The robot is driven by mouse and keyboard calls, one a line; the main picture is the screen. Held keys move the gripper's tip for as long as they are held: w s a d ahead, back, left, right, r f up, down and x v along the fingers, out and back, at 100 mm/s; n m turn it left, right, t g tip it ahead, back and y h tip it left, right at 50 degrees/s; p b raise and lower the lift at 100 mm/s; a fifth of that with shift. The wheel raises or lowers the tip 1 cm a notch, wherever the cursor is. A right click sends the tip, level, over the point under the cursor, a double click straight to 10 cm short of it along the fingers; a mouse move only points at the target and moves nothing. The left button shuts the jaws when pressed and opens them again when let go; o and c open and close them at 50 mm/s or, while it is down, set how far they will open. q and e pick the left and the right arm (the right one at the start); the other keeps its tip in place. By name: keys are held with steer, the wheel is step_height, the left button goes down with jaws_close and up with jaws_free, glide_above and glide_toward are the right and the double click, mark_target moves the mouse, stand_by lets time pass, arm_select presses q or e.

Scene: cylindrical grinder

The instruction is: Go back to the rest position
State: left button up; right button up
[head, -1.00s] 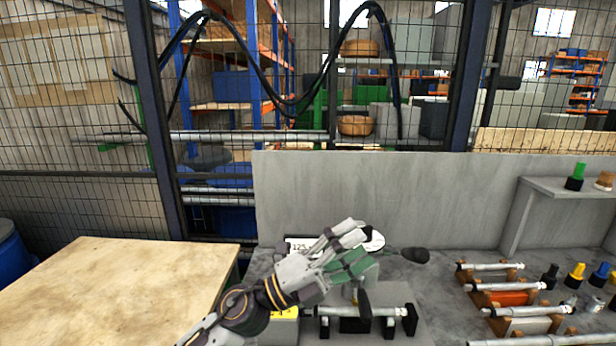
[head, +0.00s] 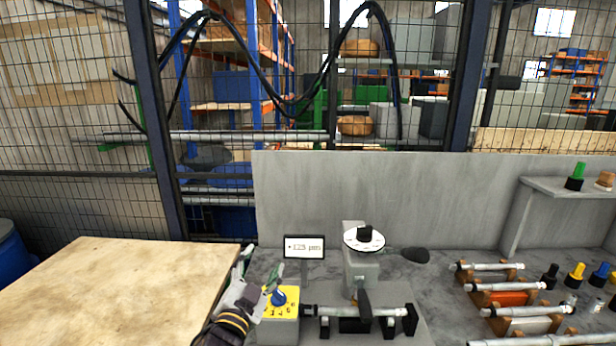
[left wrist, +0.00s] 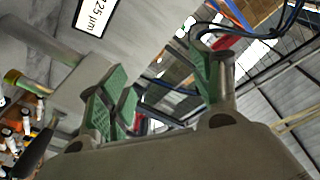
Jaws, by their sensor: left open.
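My left gripper (head: 256,283) is at the lower middle of the head view, just left of the yellow box with a blue knob (head: 279,298). Its green-padded fingers stand apart and empty in the left wrist view (left wrist: 155,85). The measuring station, with a white round dial (head: 364,239) on a grey post, stands to its right. A shiny shaft (head: 352,312) lies across black supports in front of that post. The display (head: 304,247) behind the gripper reads about 125 µm; it also shows in the left wrist view (left wrist: 97,14). My right gripper is not in view.
A wooden table (head: 110,290) lies at the left, its top bare. Several shafts lie in racks (head: 505,290) at the right, near coloured bottles (head: 576,274). A grey panel (head: 380,195) and wire fence close off the back. A black handle (head: 416,255) lies behind the dial post.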

arm_select(q)
steer(key=s+a+f+n+g+y, duration=0.2)
steer(key=s+a+f+n+g, duration=0.15)
steer(key=f, duration=0.55)
steer(key=s+a+f+n+g+y, duration=0.2)
steer(key=s+a+f+g, duration=0.3)
steer(key=f, duration=0.4)
steer(key=s+a+f+n+g+h, duration=0.1)
steer(key=s+f+g, duration=0.2)
steer(key=s+f, duration=0.35)
steer(key=s+a+f+n+g, duration=0.1)
steer(key=s+a+f+g, duration=0.2)
steer(key=s, duration=0.7)
step_height(320, 180, down, 33)
steer(key=s+d+g, duration=0.1)
steer(key=s+g, duration=0.1)
steer(key=s+a+f, duration=0.1)
steer(key=s+f, duration=0.9)
steer(key=s, duration=0.1)
steer(key=s+a+f+g, duration=0.1)
steer(key=s+a+f, duration=0.1)
steer(key=s+f, duration=0.8)
steer(key=shift+s+a+m, duration=0.3)
steer(key=shift+s+m, duration=0.05)
steer(key=shift+s, duration=0.35)
steer(key=shift+f, duration=0.1)
